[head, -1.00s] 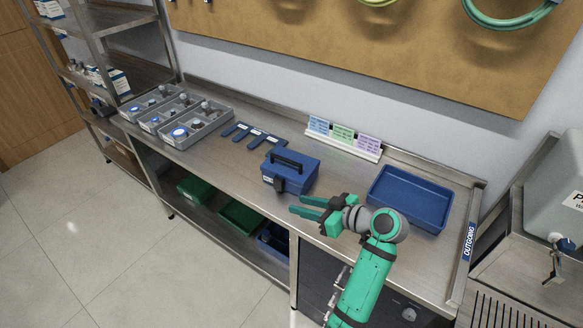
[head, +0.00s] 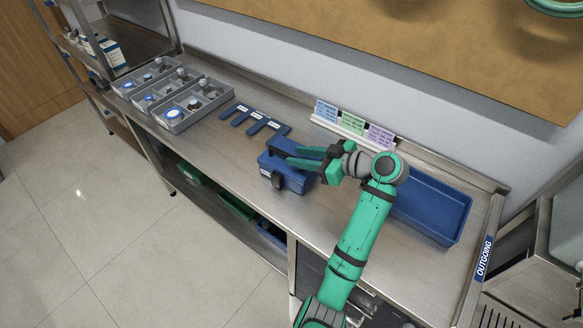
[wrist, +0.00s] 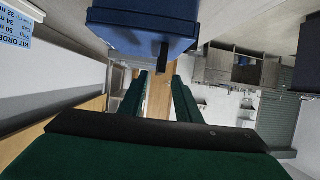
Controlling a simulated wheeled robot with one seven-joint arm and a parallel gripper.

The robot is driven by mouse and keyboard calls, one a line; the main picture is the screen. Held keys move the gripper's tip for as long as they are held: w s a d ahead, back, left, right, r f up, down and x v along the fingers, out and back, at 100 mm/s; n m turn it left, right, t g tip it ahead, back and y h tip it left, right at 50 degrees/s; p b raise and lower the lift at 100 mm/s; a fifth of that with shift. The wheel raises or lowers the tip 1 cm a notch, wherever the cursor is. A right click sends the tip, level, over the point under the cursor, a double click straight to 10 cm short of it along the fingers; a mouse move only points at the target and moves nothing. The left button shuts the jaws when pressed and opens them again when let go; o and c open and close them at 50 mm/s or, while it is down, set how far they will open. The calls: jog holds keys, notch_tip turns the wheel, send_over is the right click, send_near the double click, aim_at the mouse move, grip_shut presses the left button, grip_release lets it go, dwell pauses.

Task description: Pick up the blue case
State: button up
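The blue case (head: 270,167) stands upright on the steel bench. It has a dark latch on its front, and its top handle is mostly hidden behind my gripper. My gripper (head: 294,156) reaches in from the right, with its green fingers at the case's top, over or beside it. In the wrist view, the case (wrist: 140,30) fills the upper middle, with a dark part hanging from it towards the gap. My fingers (wrist: 160,95) are spread there with nothing visible between them. I cannot tell whether they touch the handle.
A blue tray (head: 432,205) marked by an OUTGOING label lies at the right, behind my arm. Grey divided bins (head: 170,95) and flat blue pieces (head: 255,120) lie to the left. A card stand (head: 352,127) is at the back. Green bins sit on the shelf below.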

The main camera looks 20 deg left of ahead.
aim_at(285, 153)
jog(key=shift+x, duration=3)
jog(key=shift+d+f, duration=0.1)
jog(key=shift+f, duration=0.05)
jog(key=shift+c, duration=0.5)
grip_shut()
jog(key=shift+w, duration=0.1)
